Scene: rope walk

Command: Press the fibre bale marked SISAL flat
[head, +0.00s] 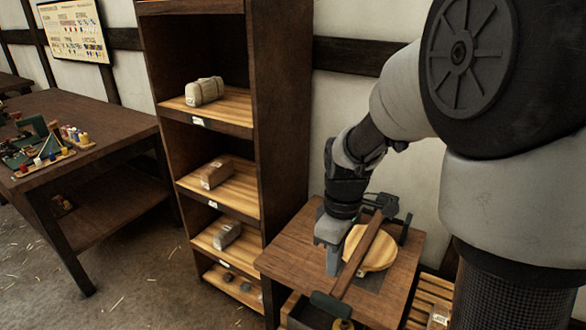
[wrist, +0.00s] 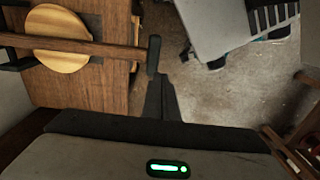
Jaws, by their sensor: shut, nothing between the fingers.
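A lever press stands on a small wooden table (head: 293,262). Its wooden lever (head: 363,250) runs over a round pale wooden plate (head: 381,252) and ends in a dark green handle (head: 331,306). In the wrist view the lever (wrist: 80,46) and handle (wrist: 153,55) also show. My gripper (head: 332,270) is shut and empty, pointing down just left of the lever. In the wrist view its fingers (wrist: 158,85) are close to the handle's end; I cannot tell if they touch. I cannot read SISAL on any bale, and what is under the plate is hidden.
A tall shelf (head: 282,120) left of the press holds a pale bale (head: 205,91), a brown bale (head: 216,173) and a grey bale (head: 228,235). A dark table (head: 95,115) with coloured items stands at left. A slatted wooden piece (head: 428,295) is low at right. Floor between is open.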

